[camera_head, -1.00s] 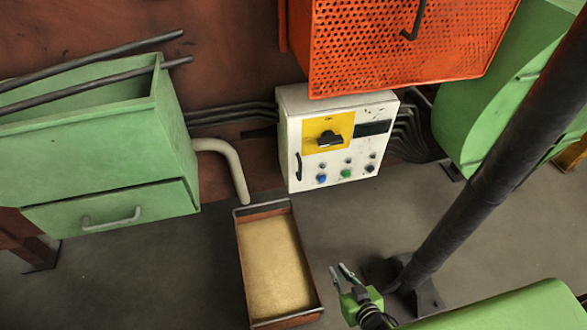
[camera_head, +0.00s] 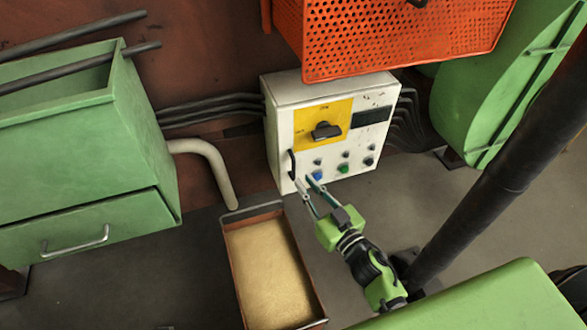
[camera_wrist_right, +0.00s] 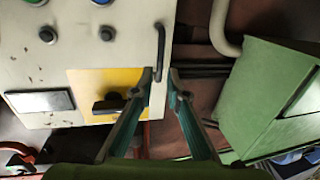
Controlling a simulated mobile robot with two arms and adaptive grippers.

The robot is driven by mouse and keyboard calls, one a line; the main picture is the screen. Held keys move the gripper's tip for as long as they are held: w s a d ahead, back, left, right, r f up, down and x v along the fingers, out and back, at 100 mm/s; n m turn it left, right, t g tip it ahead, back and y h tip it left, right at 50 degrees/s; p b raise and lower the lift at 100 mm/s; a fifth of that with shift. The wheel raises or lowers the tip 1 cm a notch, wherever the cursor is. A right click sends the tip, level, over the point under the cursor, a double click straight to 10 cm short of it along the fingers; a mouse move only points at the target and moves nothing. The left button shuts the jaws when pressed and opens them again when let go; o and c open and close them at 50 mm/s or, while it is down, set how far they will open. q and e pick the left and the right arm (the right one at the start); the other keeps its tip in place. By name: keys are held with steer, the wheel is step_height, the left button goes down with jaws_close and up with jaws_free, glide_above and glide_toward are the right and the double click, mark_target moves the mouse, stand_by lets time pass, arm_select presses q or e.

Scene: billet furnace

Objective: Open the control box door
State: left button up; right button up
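The white control box (camera_head: 285,119) hangs below the orange perforated guard, and its front door looks shut. The door carries a yellow panel with a black rotary switch (camera_head: 325,131), a dark display, several buttons and a black vertical handle (camera_head: 292,165) at its left edge. My right gripper (camera_head: 307,184) is in front of the box's lower left corner, near the handle, fingers apart. In the right wrist view the handle (camera_wrist_right: 160,52) shows just ahead of the open fingers (camera_wrist_right: 155,84), with nothing held; contact cannot be told. My left gripper is not in view.
A tray of yellowish grain (camera_head: 268,270) stands below the box. A green cabinet (camera_head: 75,150) and a bent pale pipe (camera_head: 212,170) are on the left. The orange guard (camera_head: 390,40) overhangs the box. A dark slanting post (camera_head: 490,170) stands on the right.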

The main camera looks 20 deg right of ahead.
mark_target(294, 178)
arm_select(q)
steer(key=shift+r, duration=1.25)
arm_select(e)
steer(key=shift+x, duration=3.45)
jaws_close()
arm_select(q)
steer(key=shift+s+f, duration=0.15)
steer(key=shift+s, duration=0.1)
arm_select(e)
steer(key=shift+s, duration=0.1)
